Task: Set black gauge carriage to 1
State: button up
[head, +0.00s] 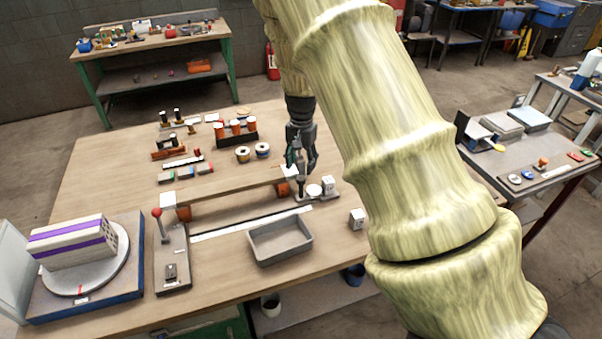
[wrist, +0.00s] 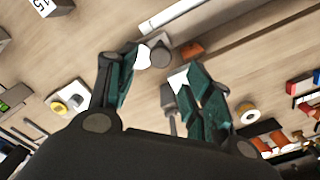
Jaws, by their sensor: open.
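My gripper (head: 302,168) is open over the back right part of the workbench. In the wrist view its dark green fingers (wrist: 162,66) stand apart, with a dark grey upright piece (wrist: 168,98) seen between them. In the head view a dark post (head: 300,188) stands just below the fingertips, at the right end of a long wooden bar; I cannot tell whether the fingers touch it. A long white strip with a dark line (head: 250,224) runs along the bench in front of the bar. I cannot surely make out the black gauge carriage or its scale marks.
A grey tray (head: 280,240) lies in front of the strip. A base with a red-knobbed lever (head: 157,213) and a turntable with a striped box (head: 72,243) stand at left. Orange spools (head: 236,128) stand behind. A small white block (head: 357,218) lies right.

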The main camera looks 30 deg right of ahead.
aim_at(301, 177)
jog(key=shift+f+p, duration=0.75)
jog(key=shift+f, duration=2.05)
grip_shut()
